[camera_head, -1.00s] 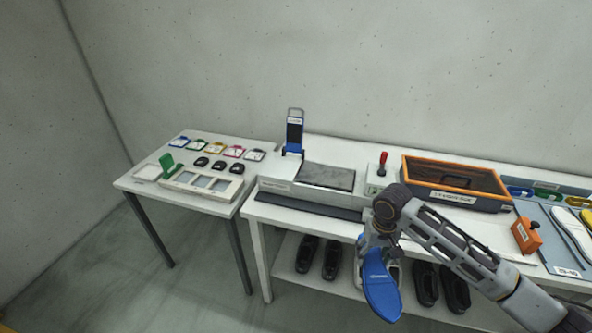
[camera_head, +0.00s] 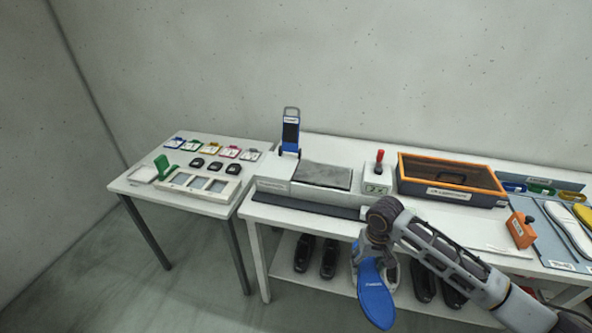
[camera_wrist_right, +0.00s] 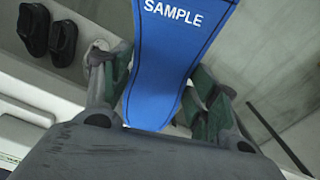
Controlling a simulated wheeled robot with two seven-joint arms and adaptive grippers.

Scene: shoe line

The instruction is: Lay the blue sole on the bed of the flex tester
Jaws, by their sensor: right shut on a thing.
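The blue sole (camera_head: 375,297) hangs below my right gripper (camera_head: 372,258), in front of the long table's front edge. In the right wrist view the blue sole (camera_wrist_right: 180,55) carries the word SAMPLE and sits between the two fingers of my right gripper (camera_wrist_right: 155,95), which is shut on it. The flex tester (camera_head: 290,180) stands at the left end of the long table, with a raised blue clamp arm (camera_head: 290,135) and a grey bed (camera_head: 324,176). The bed is bare. The sole is apart from it, lower and to the right. My left gripper is not in view.
A white control box (camera_head: 378,182) with a red lever stands right of the bed. Beyond it is an orange-rimmed case (camera_head: 452,179). An orange block (camera_head: 521,230) and more soles (camera_head: 570,232) lie at right. Dark shoes (camera_head: 305,253) stand on the lower shelf.

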